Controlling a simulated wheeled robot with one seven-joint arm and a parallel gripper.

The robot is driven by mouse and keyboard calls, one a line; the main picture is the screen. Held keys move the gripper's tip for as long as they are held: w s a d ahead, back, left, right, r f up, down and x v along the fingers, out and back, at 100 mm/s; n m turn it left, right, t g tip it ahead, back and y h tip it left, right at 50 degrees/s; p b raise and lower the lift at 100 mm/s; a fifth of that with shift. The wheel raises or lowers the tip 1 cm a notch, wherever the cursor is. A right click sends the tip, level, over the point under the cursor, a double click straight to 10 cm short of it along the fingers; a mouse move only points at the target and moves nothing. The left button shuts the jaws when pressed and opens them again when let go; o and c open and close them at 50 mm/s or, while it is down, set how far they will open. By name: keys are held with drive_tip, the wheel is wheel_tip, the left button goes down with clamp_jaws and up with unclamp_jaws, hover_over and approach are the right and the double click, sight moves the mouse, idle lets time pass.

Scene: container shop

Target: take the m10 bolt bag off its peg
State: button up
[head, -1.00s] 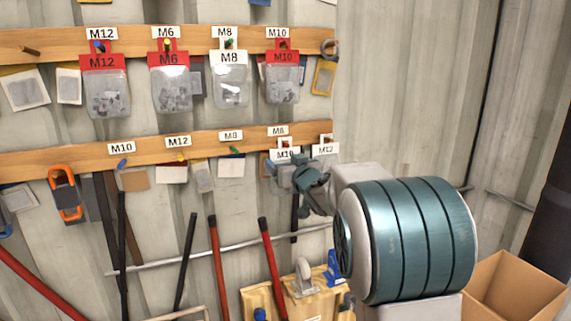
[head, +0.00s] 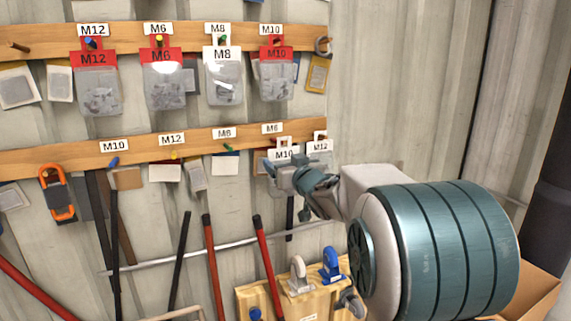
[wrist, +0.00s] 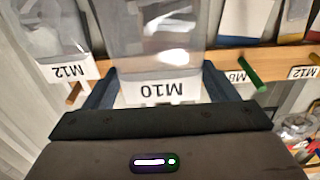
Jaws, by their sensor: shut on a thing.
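My gripper (head: 284,178) is shut on a clear bag with a white M10 header (head: 283,155), at the right end of the lower board, below an M6 sign (head: 272,128). In the wrist view the header (wrist: 163,90) appears upside down between my two fingers (wrist: 158,98), with the clear bag (wrist: 160,30) above it. The peg at this bag is hidden, so I cannot tell whether the header still hangs on it. Another M10 bag, with a red header (head: 276,54), hangs on the upper board.
A white-header M12 bag (head: 320,146) hangs close to the right of the held bag. A red M12 bag (head: 94,57), red M6 bag (head: 162,54) and white M8 bag (head: 222,54) hang above. Long-handled tools lean below. A cardboard box (head: 530,290) stands lower right.

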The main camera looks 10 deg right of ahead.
sight(285, 161)
drive_tip(key=shift+s+d+b, duration=0.2)
drive_tip(key=shift+s+d, duration=0.05)
drive_tip(key=shift+s, duration=0.9)
drive_tip(key=shift+s+d+b, duration=0.2)
drive_tip(key=shift+s, duration=0.9)
